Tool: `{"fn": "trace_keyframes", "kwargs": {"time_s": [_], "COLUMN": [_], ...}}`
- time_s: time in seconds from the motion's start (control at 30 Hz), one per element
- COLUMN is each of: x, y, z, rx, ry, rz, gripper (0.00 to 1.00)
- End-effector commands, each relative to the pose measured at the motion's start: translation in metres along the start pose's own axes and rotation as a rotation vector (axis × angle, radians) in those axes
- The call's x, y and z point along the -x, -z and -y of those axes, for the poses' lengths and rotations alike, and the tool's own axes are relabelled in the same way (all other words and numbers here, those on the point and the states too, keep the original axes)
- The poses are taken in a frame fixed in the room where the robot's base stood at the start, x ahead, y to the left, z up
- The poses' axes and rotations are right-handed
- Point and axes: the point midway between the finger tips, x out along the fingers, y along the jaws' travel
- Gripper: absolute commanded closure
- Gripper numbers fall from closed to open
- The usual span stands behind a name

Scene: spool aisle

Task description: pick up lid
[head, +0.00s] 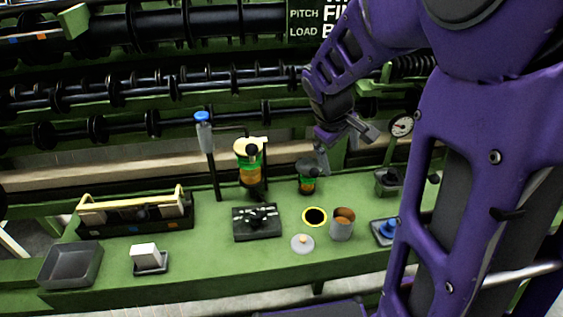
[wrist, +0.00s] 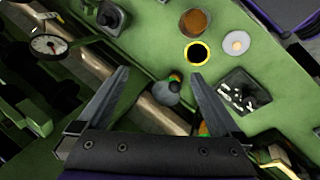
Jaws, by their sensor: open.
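The lid (head: 302,243) is a pale grey disc with a small light knob, lying flat on the green bench near its front edge. It also shows in the wrist view (wrist: 236,42), right of and beyond the fingers. Beside it stands a grey pot (head: 342,229) with an open top and brown contents, also in the wrist view (wrist: 194,22). My gripper (head: 347,153) is open and empty, above the back of the bench, behind and to the right of the lid. In the wrist view its fingers (wrist: 160,76) are spread wide, apart from the lid.
A yellow-rimmed dark opening (head: 314,216) lies close behind the lid. A dark fixture (head: 257,222) is left of it. A dark-topped jar (head: 307,178) stands below my gripper, near a taller amber container (head: 250,165). A gauge (head: 401,125) is at right.

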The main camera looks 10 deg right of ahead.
Motion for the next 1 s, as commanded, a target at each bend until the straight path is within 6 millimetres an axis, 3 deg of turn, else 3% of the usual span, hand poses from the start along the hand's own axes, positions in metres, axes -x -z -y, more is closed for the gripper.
{"fn": "trace_keyframes", "kwargs": {"time_s": [0.1, 0.3, 0.53, 1.0], "x": [-0.011, -0.012, -0.023, -0.111], "y": [-0.011, -0.017, -0.019, -0.025], "z": [0.044, 0.095, 0.115, 0.151], "rx": [-0.045, -0.086, -0.095, -0.092], "ry": [0.159, 0.341, 0.392, 0.39], "rz": [0.049, 0.084, 0.094, 0.093], "gripper": [0.0, 0.0, 0.0, 0.0]}}
